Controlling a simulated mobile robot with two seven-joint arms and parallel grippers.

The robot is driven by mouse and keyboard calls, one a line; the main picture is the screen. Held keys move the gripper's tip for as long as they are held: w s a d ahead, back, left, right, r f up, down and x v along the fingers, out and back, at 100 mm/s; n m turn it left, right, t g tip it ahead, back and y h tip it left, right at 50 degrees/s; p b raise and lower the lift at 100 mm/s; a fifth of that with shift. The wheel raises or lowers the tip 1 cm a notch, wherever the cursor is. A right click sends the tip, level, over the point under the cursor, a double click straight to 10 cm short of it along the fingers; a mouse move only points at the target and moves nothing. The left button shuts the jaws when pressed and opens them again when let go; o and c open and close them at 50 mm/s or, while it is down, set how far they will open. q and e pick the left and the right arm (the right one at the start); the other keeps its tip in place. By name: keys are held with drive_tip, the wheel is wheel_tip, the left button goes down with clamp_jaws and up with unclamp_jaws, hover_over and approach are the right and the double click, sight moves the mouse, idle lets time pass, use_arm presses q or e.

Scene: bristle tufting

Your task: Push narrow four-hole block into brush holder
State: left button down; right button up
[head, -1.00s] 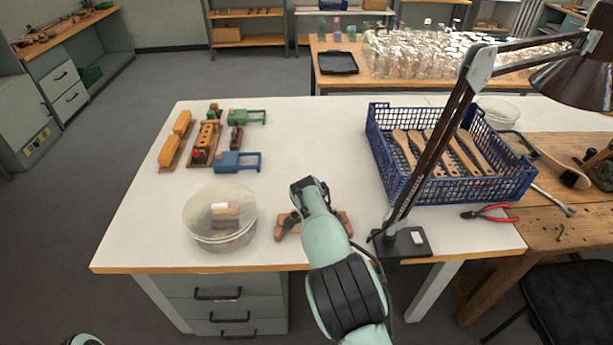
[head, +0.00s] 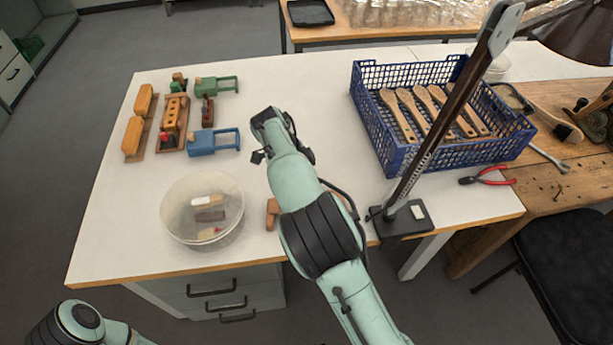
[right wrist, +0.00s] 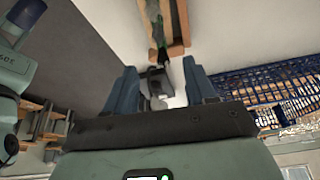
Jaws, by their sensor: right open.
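An orange block with a row of dark holes (head: 175,109) stands on a wooden base at the table's left; I cannot count its holes surely. A brown wooden piece (head: 272,213) lies near the front edge, mostly hidden behind my right arm; I cannot tell which thing is the brush holder. My right gripper (head: 258,156) is over the middle of the table, right of the orange block and apart from it, partly hidden by its wrist. In the right wrist view its fingers (right wrist: 161,90) are apart, with nothing held. My left gripper is out of view.
A clear round tub (head: 172,226) with small pieces stands front left. Yellow blocks (head: 133,138), a green clamp (head: 215,85) and a blue clamp (head: 203,143) surround the holed block. A blue crate (head: 400,158) of wooden brushes and a lamp base (head: 400,222) stand right.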

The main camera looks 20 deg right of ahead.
drive_tip(key=b+x, duration=0.1)
drive_tip(key=x, duration=1.2)
drive_tip(key=shift+d+f, duration=0.1)
drive_tip(key=shift+f, duration=0.1)
drive_tip(key=shift+w, duration=0.1)
drive_tip(key=c, duration=0.8)
drive_tip(key=o, duration=1.2)
drive_tip(key=shift+r, duration=0.1)
drive_tip(key=shift+r, duration=0.1)
